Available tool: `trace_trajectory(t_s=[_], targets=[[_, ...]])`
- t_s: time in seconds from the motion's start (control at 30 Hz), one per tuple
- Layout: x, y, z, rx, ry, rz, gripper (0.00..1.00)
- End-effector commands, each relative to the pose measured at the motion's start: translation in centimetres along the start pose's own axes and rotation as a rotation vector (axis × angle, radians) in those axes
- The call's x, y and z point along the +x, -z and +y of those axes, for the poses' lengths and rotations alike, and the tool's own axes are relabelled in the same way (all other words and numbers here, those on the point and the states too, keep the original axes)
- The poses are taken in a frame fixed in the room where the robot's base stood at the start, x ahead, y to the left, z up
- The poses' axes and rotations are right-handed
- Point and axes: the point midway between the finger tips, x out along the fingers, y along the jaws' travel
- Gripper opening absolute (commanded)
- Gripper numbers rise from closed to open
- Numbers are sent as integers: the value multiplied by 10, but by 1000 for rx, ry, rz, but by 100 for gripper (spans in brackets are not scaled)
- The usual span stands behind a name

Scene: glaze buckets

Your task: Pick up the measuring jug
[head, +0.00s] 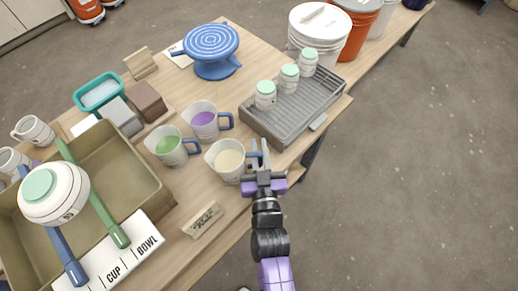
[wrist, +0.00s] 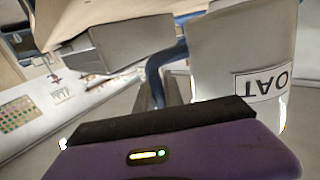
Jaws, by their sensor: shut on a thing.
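Three measuring jugs with blue handles stand close together on the wooden table in the head view. The nearest jug (head: 228,160) has cream-coloured contents. Behind it are one with green contents (head: 171,147) and one with purple contents (head: 206,121). My gripper (head: 260,158) is at the right side of the cream jug, shut on its blue handle. The wrist view shows the jug's pale wall (wrist: 240,50) with an upside-down label, and the blue handle (wrist: 158,68) between my fingers. The jug looks upright; I cannot tell whether it touches the table.
A grey ribbed tray (head: 292,108) with three lidded jars lies just behind my gripper. A blue banding wheel (head: 211,50) stands farther back. A large basin (head: 110,165) with a bowl and two bars is at left. A small sign (head: 202,219) lies in front of the jug.

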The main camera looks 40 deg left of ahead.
Motion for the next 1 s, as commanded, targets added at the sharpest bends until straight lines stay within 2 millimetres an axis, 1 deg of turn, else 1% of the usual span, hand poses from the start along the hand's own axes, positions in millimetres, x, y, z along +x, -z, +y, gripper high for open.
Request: trace_trajectory(t_s=[0.03, 0.3, 0.9, 1.0], targets=[[0, 10, 1, 2, -3, 7, 0], [1, 46, 2, 3, -4, 8, 0], [0, 120, 2, 3, -3, 9, 0], [0, 130, 1, 3, -1, 8, 0]])
